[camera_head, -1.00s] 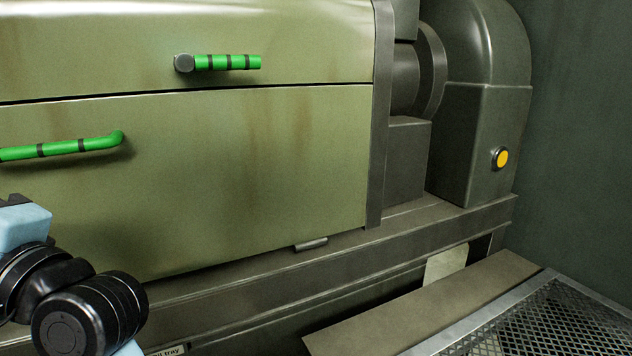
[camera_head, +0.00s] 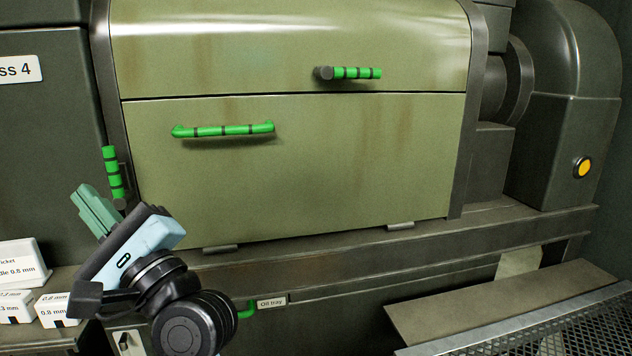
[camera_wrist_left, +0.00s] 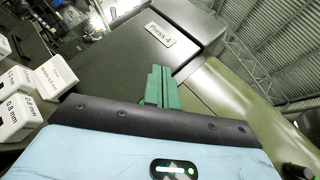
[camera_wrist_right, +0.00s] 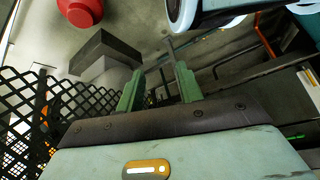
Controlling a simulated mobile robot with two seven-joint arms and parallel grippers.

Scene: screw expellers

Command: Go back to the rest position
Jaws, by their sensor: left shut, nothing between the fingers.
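My left gripper (camera_head: 86,203) is in the lower left of the head view, in front of the press's left edge, its green fingers pointing up and left. In the left wrist view its fingers (camera_wrist_left: 160,86) are together and empty, pointing toward the dark panel labelled Press 4 (camera_wrist_left: 160,34). It appears apart from the green-banded latch handle (camera_head: 112,173) close to it. My right gripper is outside the head view. In the right wrist view its two green fingers (camera_wrist_right: 158,88) stand apart with nothing seen between them.
The olive press cover (camera_head: 300,160) carries a green bar handle (camera_head: 222,130) and an upper green-banded handle (camera_head: 357,73). White labelled boxes (camera_head: 18,265) stand at lower left. A mesh grating (camera_head: 570,325) lies at lower right. A red round object (camera_wrist_right: 80,12) shows in the right wrist view.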

